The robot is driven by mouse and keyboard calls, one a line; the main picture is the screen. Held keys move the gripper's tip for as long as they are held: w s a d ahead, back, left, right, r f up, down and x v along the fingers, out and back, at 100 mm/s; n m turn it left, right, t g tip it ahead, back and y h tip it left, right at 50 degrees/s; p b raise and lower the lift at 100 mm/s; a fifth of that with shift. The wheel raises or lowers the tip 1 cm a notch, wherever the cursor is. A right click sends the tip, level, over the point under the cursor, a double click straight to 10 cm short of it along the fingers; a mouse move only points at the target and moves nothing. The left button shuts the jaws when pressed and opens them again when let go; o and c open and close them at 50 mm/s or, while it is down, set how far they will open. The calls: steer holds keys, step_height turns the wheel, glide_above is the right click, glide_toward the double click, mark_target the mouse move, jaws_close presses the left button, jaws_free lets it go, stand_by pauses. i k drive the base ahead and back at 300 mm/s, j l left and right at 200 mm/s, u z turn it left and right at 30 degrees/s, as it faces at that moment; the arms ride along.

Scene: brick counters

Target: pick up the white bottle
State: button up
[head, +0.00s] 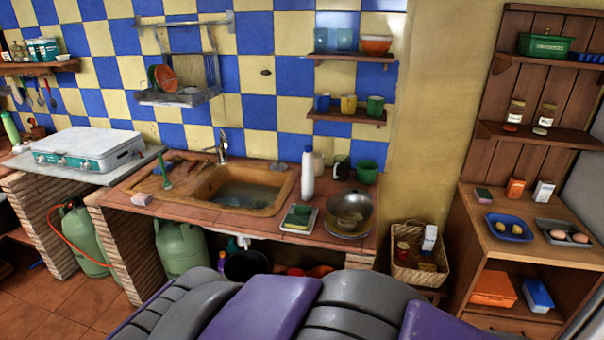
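The white bottle (308,178) stands upright on the tiled brick counter (190,219), just right of the sink. It is tall and slim with a narrow top. A pale cup or jar (319,164) is close behind it on the right. A small tray with a green sponge-like item (299,216) lies in front of it. A metal pot or bowl (350,208) is to its front right. My gripper does not show in the head view.
The sink (232,189) has a tap (222,148) at its back. A dark mug (342,167) and a green cup (367,172) stand right of the bottle. A shelf with cups (346,116) hangs above. A wicker basket (420,268) sits lower right.

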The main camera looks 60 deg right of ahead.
mark_target(308, 175)
steer(key=z, duration=2.05)
